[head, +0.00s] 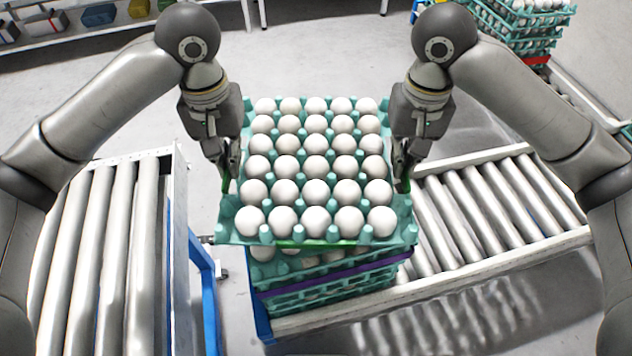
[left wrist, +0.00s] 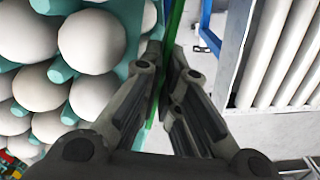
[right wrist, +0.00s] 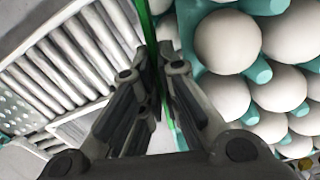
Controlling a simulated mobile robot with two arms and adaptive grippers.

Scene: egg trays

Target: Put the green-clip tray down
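The green-clip tray (head: 226,228) is a teal egg tray full of white eggs, with a green strip (head: 300,243) along its near edge. It is above a stack of teal egg trays (head: 330,282), and a purple strip marks one of them. I cannot tell if it touches the stack. My left gripper (head: 228,180) is shut on its left edge, pinching a green clip (left wrist: 172,30). My right gripper (head: 403,180) is shut on its right edge, pinching the green clip there (right wrist: 147,30).
A roller conveyor (head: 100,260) with a blue frame stands at the left. Another roller conveyor (head: 500,205) runs to the right of the stack. A further stack of egg trays (head: 535,45) with a red strip stands at the back right. A shelf (head: 90,35) holds bins at the back left.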

